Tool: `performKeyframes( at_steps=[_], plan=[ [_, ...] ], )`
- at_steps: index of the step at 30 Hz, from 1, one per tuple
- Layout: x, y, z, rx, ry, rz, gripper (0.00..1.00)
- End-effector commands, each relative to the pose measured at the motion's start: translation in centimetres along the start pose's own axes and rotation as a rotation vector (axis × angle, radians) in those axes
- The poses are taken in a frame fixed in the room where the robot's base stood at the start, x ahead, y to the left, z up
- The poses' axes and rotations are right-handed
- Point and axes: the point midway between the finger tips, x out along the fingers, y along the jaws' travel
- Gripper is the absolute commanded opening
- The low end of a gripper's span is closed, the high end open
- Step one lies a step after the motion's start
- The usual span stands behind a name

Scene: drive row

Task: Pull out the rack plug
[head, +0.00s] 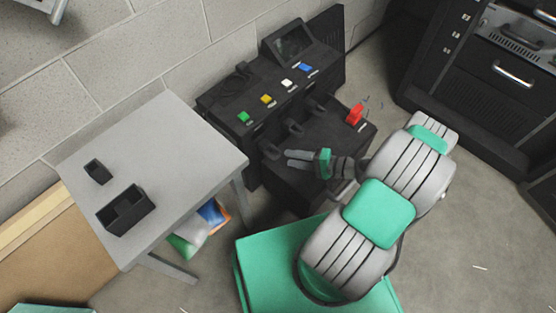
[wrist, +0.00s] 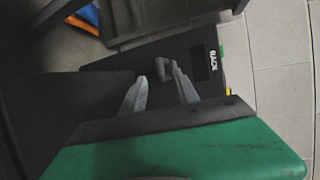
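A dark plug (wrist: 163,68) with a bent, handle-like top stands on a black panel beside a white label reading RACK (wrist: 213,57). In the head view, the dark piece at the left of the black console's lower step (head: 270,151) appears to be this plug. My gripper (wrist: 158,74) is open, its two grey fingers apart and empty. The plug is just ahead of the fingertips, close to the right one in the wrist view; I cannot tell whether they touch. In the head view my gripper (head: 287,158) points left, just right of the plug.
The console carries green (head: 244,116), yellow, white and blue buttons, a screen (head: 292,45) and a red handle (head: 354,114). A grey table (head: 185,135) with black holders stands left. A black rack (head: 480,85) stands right. Coloured bags (head: 205,225) lie under the table.

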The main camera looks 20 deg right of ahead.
Motion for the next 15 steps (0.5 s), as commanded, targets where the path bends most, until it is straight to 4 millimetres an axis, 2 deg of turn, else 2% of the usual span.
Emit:
performKeyframes(
  at_steps=[3,7,10,15],
  plan=[
    [2.5,0.2,0.2,-0.001,-0.008,0.002,0.37],
    [4.9,0.2,0.2,0.000,-0.007,0.002,0.37],
    [5.9,0.1,0.1,-0.001,-0.005,0.003,0.37],
    [6.3,0.0,0.1,0.000,-0.004,0.003,0.37]
  ],
)
